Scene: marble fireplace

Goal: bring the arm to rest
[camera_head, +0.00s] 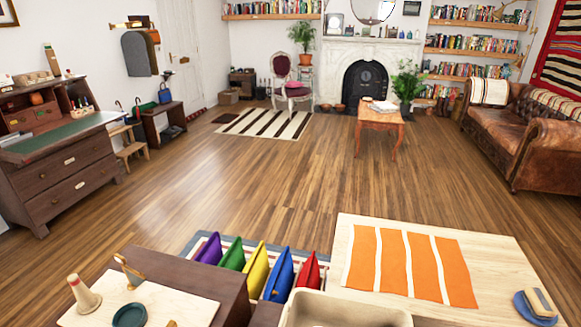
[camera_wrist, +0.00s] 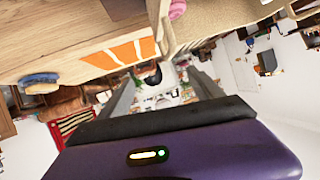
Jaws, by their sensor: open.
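My gripper (camera_wrist: 160,80) shows in the wrist view, with two grey fingers spread apart and nothing visible between them. The arm and gripper do not show in the head view. In the wrist view the room appears turned over, with the pale wooden tabletop (camera_wrist: 50,48) at the top left. The orange striped cloth (camera_wrist: 120,52) and a beige bin (camera_wrist: 205,22) show beyond the fingers. I cannot tell the exact distance from the fingers to these things.
In the head view, the tabletop (camera_head: 490,262) with the orange cloth (camera_head: 412,265) is at the front right. A beige bin (camera_head: 345,308), several coloured cushions (camera_head: 256,268) and a dark wooden cabinet (camera_head: 190,272) are at the front. Open wooden floor (camera_head: 270,175) lies beyond.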

